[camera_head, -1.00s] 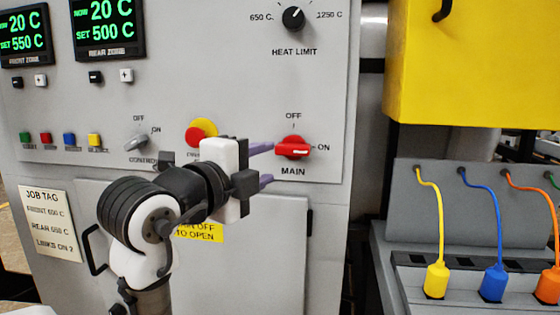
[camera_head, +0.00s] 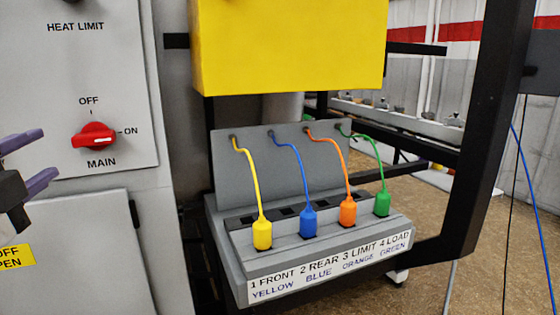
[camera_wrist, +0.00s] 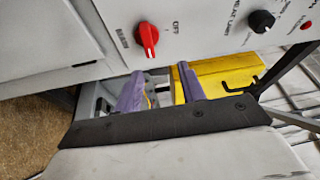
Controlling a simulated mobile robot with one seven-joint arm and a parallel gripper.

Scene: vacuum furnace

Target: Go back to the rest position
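My gripper (camera_head: 49,152) is at the left edge of the head view, left of the red MAIN knob (camera_head: 95,136). Its two purple fingers are apart with nothing between them. The MAIN knob's handle lies level, with its white mark toward ON. In the wrist view my gripper (camera_wrist: 159,72) shows the same gap, and the red knob (camera_wrist: 147,38) is beyond the fingertips, apart from them. Most of my arm is outside the head view.
A grey socket box (camera_head: 285,262) holds yellow, blue, orange and green plugs (camera_head: 309,223). A yellow box (camera_head: 290,45) hangs above it. The furnace door (camera_head: 85,235) is below the panel.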

